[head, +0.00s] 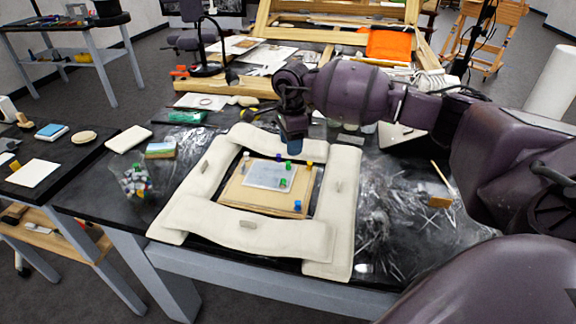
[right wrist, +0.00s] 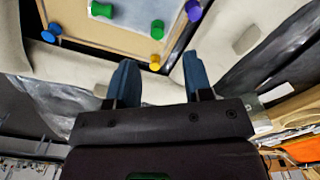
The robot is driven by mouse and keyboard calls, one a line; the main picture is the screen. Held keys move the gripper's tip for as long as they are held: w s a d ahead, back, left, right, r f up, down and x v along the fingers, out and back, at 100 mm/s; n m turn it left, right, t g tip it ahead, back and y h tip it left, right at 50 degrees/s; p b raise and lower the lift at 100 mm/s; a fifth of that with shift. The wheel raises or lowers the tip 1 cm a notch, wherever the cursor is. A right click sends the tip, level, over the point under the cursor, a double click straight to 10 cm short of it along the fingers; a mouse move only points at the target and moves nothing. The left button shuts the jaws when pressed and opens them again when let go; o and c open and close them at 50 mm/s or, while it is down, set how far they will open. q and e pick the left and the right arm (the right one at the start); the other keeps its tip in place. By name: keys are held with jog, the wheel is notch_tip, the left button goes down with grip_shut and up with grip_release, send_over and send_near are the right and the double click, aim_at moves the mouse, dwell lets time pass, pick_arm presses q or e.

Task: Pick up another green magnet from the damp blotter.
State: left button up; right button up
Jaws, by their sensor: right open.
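A pale grey sheet (head: 262,175) lies on a tan board (head: 240,196) inside a ring of cream pads; I cannot tell which is the blotter. One green magnet (head: 284,183) stands on the sheet; it also shows in the right wrist view (right wrist: 101,8). Another green magnet (head: 289,166) stands near the sheet's back right corner, and in the right wrist view (right wrist: 157,29) it is ahead of my fingers. My right gripper (head: 291,143) is open and empty, above the back pad, behind the magnets. My left gripper is out of view.
A yellow magnet (head: 309,164), a blue magnet (head: 297,206), a purple-blue one (right wrist: 194,10) and a white one (head: 247,155) stand around the sheet. Cream pads (head: 338,190) with small weights border the board. Crumpled clear film (head: 400,215) lies to the right.

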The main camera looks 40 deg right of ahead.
aim_at(288, 162)
jog(key=shift+a+f, duration=0.2)
jog(key=shift+f, duration=1.25)
jog(key=shift+a+f, duration=0.15)
jog(key=shift+f, duration=1.3)
jog(key=shift+r, duration=0.1)
jog(key=shift+c, duration=0.3)
grip_shut()
